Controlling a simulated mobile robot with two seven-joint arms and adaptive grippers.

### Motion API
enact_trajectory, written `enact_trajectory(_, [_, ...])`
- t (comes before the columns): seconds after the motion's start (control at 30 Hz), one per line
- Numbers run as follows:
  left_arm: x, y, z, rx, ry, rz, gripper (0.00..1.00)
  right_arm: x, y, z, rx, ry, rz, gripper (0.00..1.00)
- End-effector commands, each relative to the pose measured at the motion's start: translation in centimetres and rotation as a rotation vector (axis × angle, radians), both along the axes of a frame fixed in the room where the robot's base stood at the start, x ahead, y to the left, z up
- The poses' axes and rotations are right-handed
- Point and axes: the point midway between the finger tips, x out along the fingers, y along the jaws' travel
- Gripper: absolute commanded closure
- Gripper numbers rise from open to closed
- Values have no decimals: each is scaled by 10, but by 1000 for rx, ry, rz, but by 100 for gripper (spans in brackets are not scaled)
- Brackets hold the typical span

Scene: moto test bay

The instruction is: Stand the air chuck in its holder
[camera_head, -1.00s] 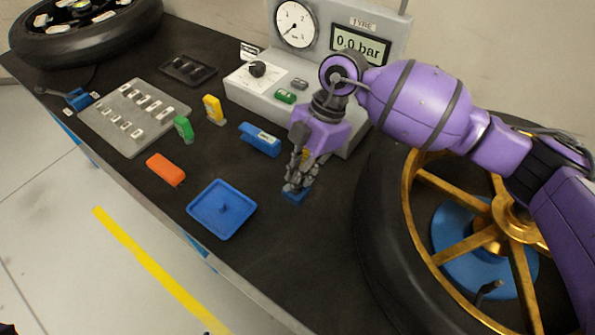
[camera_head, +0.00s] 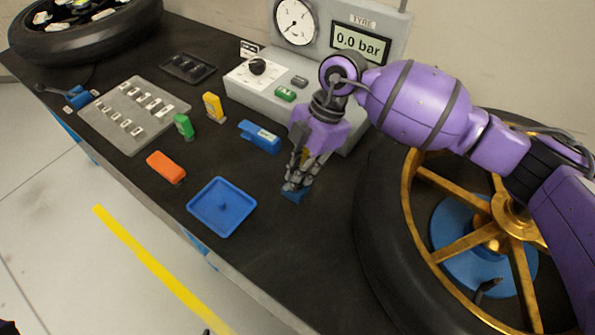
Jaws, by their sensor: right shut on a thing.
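My right gripper (camera_head: 296,184) points down at the middle of the bench, its fingers closed on a mostly hidden thing. A bit of brass-yellow, which looks like the air chuck (camera_head: 304,156), shows between the fingers. A small blue piece (camera_head: 293,196), which may be the holder, shows just under the fingertips. The fingers cover much of it, and I cannot tell whether the chuck stands in it or touches it. My left gripper is not in view.
A blue tray (camera_head: 221,229), an orange block (camera_head: 166,167) and a blue block (camera_head: 260,136) lie left of the gripper. The tyre gauge box (camera_head: 350,75) stands behind. A gold-spoked wheel (camera_head: 423,255) is close on the right. The bench front is clear.

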Motion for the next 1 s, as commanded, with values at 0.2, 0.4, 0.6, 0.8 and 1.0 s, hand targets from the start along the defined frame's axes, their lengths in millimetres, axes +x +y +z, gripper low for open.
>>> enact_trajectory(0.2, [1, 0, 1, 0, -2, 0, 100, 0, 0, 0, 0, 0, 0, 100])
enact_trajectory(0.4, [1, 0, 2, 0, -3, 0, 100, 0, 0, -1, -1, 1, 0, 100])
enact_trajectory(0.6, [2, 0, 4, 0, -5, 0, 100, 0, 0, -1, 0, 1, 0, 100])
enact_trajectory(0.8, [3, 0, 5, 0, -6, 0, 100, -1, 0, -1, 0, 1, 0, 100])
enact_trajectory(1.0, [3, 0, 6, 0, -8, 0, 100, -1, 0, -2, 0, 2, 1, 100])
